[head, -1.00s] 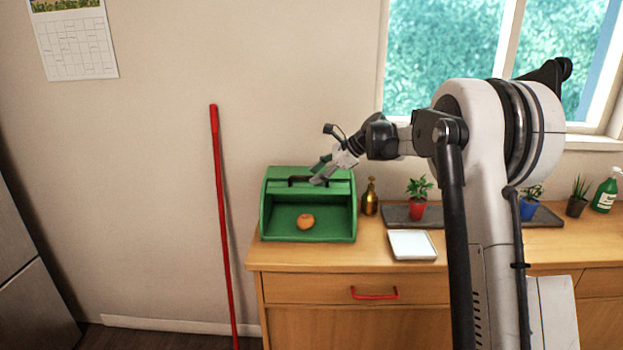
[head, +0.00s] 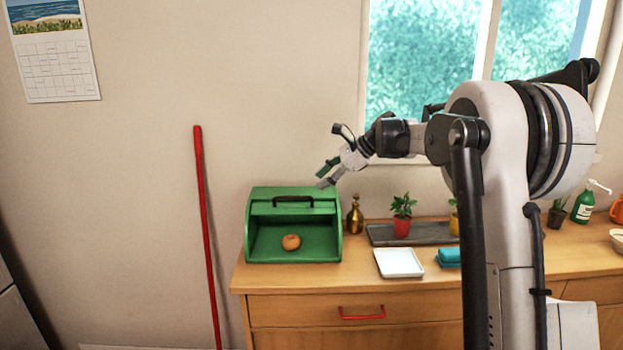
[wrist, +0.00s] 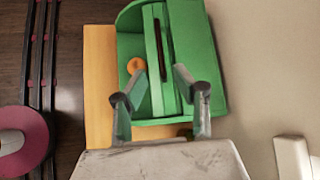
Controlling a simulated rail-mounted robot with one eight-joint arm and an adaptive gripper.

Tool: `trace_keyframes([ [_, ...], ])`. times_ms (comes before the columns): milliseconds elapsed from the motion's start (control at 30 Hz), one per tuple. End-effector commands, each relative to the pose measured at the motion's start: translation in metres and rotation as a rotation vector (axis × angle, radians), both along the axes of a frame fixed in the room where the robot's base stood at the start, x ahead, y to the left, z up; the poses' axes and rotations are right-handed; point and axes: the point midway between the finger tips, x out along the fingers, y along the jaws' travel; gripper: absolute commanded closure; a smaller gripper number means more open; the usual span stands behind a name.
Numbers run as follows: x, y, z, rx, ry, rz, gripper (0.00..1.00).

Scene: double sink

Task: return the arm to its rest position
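My gripper (head: 325,175) hangs in the air above and to the right of the green bread box (head: 255,225) in the head view. Its two fingers are spread apart with nothing between them; they also show in the wrist view (wrist: 156,88). The bread box stands open at the left end of the wooden counter, with a dark handle on its lid. An orange-brown round item (head: 291,242), perhaps a bread roll, lies inside it. In the wrist view the box (wrist: 212,70) is below the fingers, and they look clear of it.
A brass bottle (head: 355,214), a white tray (head: 399,262), a teal cloth or sponge (head: 449,257) and a potted plant in a red pot (head: 402,226) stand right of the box. A red pole (head: 205,230) leans on the wall at left. The air around my gripper is free.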

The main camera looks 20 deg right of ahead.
Motion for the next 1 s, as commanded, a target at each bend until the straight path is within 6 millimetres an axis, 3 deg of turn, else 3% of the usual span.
trace_keyframes([
  [200, -0.005, 0.004, 0.003, -0.018, -0.008, 0.011, 0.72],
  [367, -0.032, 0.022, 0.014, -0.105, -0.057, 0.069, 0.72],
  [700, -0.126, 0.066, 0.031, -0.391, -0.208, 0.277, 0.72],
  [1000, -0.215, 0.093, 0.028, -0.643, -0.335, 0.488, 0.72],
])
